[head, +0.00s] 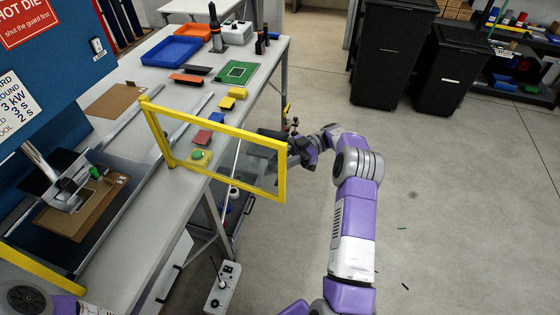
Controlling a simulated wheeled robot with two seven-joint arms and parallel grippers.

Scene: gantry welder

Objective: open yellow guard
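The yellow guard (222,129) is a yellow frame around a clear pane. It stands swung out from the blue machine, across the table and past its front edge. Its left upright is at the machine side and its free end hangs over the aisle. My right gripper (272,136) is at the free end of the guard, at the right upright, with its dark fingers partly hidden by the frame. I cannot tell whether the fingers touch the guard or are closed. My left gripper is not in view; only part of my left arm shows at the bottom left.
The welder's work area holds a brown board (85,205) under a press head. A second yellow bar (42,272) runs along the lower left. The table carries a blue tray (172,50), a green board (238,72) and small coloured blocks.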

